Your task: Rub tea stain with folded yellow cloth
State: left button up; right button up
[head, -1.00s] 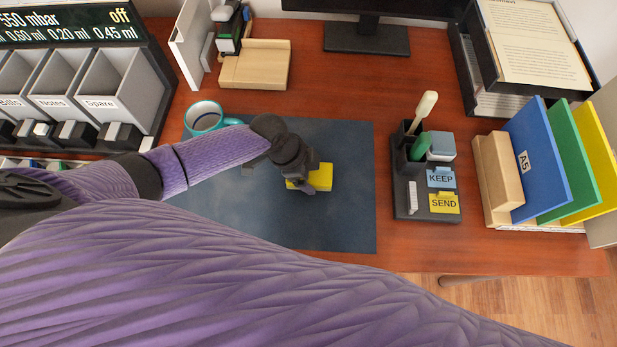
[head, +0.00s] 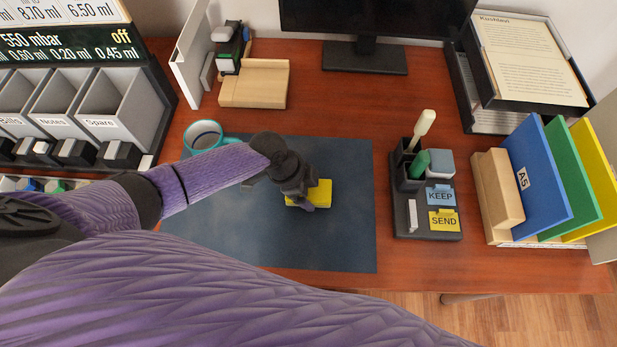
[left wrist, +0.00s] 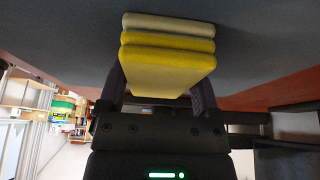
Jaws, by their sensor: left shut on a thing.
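The folded yellow cloth (head: 319,193) is on the dark blue desk mat (head: 340,240), right of the mat's middle. My left gripper (head: 304,200) is shut on it from above and hides part of it. In the left wrist view the cloth (left wrist: 168,68) shows as a stack of folded layers between the two fingers (left wrist: 160,90), against or very near the mat (left wrist: 60,40). No tea stain can be made out; it may be hidden under the cloth or my arm. My right gripper is not in view.
A teal mug (head: 205,135) stands at the mat's upper left corner, close to my left forearm. A dark organiser (head: 428,225) with KEEP and SEND cards stands right of the mat. A monitor stand (head: 365,58) is behind. The mat's right and front parts are clear.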

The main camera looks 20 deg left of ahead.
pick_arm(q)
jog(key=shift+s+f, duration=0.1)
jog(key=shift+s, duration=0.2)
jog(key=shift+s+d, duration=0.1)
jog(key=shift+s+d+p, duration=0.2)
jog(key=shift+s+p, duration=0.45)
jog(key=shift+s+d, duration=0.1)
jog(key=shift+s, duration=0.25)
jog(key=shift+s, duration=0.15)
